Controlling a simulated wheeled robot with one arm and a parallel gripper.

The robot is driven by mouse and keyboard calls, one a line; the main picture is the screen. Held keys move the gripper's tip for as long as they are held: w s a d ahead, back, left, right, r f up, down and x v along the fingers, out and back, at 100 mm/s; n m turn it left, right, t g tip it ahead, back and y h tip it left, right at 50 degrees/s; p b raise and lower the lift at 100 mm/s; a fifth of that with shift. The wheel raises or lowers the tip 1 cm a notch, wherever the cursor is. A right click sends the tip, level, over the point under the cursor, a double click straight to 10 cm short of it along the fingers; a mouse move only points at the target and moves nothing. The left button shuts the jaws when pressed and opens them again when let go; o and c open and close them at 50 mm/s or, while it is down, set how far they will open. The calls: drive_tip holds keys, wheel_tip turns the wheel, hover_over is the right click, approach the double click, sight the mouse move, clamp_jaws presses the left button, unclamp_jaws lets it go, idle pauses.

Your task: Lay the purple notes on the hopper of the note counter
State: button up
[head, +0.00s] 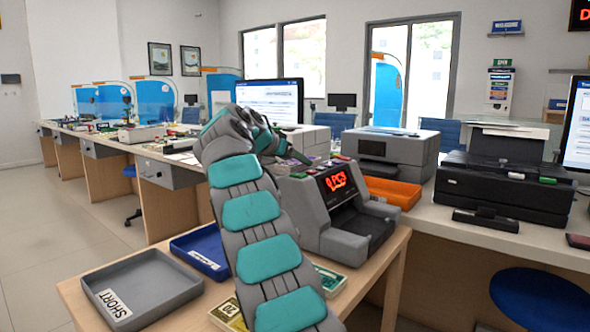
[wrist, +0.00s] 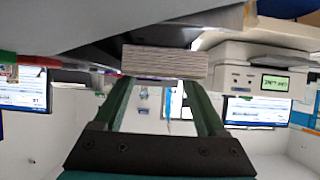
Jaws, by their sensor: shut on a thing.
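The note counter (head: 345,215) is a grey machine with a red lit display reading 0 PCS, standing on the wooden table right of my arm. My gripper (head: 300,156) is at the upper back of the counter, partly hidden by my own arm. In the wrist view my gripper (wrist: 164,82) has its two green fingers shut on the purple notes (wrist: 165,61), a banded-looking stack seen edge-on with pale and purple layers. The hopper is mostly hidden in the head view. I cannot tell whether the notes touch it.
A grey tray labelled SHORT (head: 150,278) and a blue tray (head: 190,247) lie left of my arm. An orange tray (head: 395,190) and printer (head: 393,150) stand behind right.

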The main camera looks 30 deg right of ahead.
sight(295, 171)
drive_tip(key=shift+f, duration=1.4)
drive_tip(key=shift+f+b, duration=0.4)
drive_tip(key=shift+b, duration=0.15)
drive_tip(key=shift+f+b, duration=0.3)
drive_tip(key=shift+b, duration=0.05)
drive_tip(key=o, duration=1.5)
drive_tip(key=shift+r+p, duration=0.75)
drive_tip(key=shift+p, duration=0.1)
drive_tip(key=b+v, duration=0.1)
drive_tip(key=v, duration=1.1)
drive_tip(key=shift+f, duration=0.1)
